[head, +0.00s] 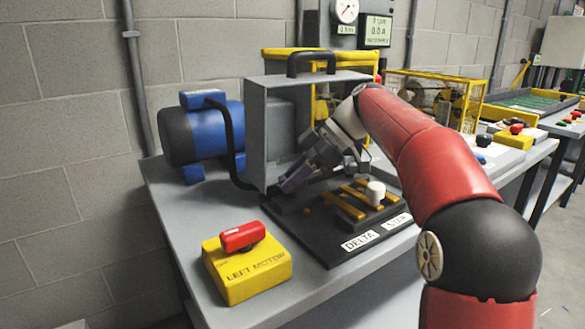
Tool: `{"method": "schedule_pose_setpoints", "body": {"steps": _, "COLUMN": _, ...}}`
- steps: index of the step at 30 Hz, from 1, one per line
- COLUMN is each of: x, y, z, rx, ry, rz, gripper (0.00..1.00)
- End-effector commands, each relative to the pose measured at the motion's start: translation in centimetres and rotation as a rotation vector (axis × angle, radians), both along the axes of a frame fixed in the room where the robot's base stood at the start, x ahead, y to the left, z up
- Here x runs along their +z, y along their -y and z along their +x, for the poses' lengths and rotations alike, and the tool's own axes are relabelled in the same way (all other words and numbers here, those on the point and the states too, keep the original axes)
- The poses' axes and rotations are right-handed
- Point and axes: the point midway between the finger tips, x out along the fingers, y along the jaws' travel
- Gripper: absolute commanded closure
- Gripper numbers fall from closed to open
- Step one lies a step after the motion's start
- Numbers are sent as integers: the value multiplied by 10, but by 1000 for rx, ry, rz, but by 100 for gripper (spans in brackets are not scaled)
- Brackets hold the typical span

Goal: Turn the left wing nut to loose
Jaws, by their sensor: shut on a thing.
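My gripper (290,182) reaches down and left into the open front of a grey box-shaped cover (256,135) with a black handle on top. Its jaws are shut at the cover's lower edge, just behind the black board (285,222). The left wing nut does not show clearly; the jaws and the dark purple part at their tips hide what is between them. The board carries yellow bars (345,206), a white knob (376,192) and DELTA and STAR labels.
A blue motor (205,135) stands behind left. My arm crosses the bench's right side. Bare bench (180,205) shows at left.

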Motion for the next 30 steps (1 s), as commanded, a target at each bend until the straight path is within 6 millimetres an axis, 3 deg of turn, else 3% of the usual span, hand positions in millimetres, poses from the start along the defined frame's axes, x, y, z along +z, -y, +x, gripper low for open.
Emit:
{"method": "schedule_pose_setpoints", "body": {"steps": 12, "x": 0, "y": 0, "z": 1, "rx": 204, "ry": 0, "rz": -2, "gripper": 100}}
{"method": "schedule_pose_setpoints", "body": {"steps": 30, "x": -1, "y": 0, "z": 0, "rx": 238, "ry": 0, "rz": -3, "gripper": 100}}
